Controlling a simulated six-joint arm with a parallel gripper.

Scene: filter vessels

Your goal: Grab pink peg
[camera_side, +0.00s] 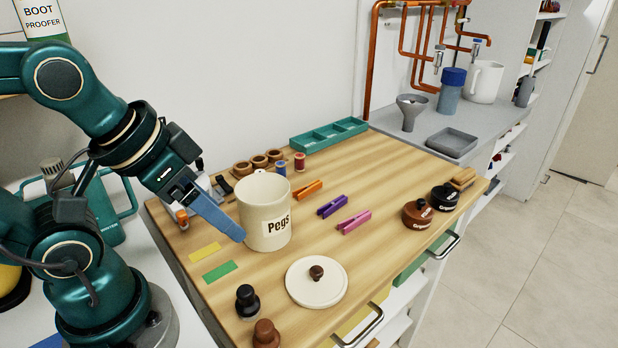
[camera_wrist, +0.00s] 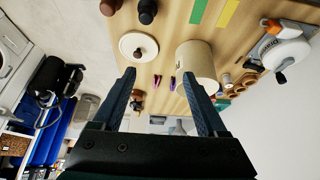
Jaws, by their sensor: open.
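The pink peg (camera_side: 354,221) lies on the wooden worktop, right of the cream canister labelled "Pegs" (camera_side: 258,228). A purple peg (camera_side: 332,206) and an orange peg (camera_side: 308,189) lie behind it. In the wrist view the pink peg (camera_wrist: 157,80) is small and far off, between my fingertips in the picture, with the purple peg (camera_wrist: 172,83) beside it. My gripper (camera_side: 238,234) is open and empty, in front of and left of the canister in the side view, well away from the pink peg. Both spread fingers show in the wrist view (camera_wrist: 159,73).
A round cream lid (camera_side: 316,287) with a brown knob lies in front of the canister. Brown (camera_side: 417,214) and black (camera_side: 444,198) lidded pots stand at the right edge. A teal tray (camera_side: 330,135) is at the back. Bare wood surrounds the pegs.

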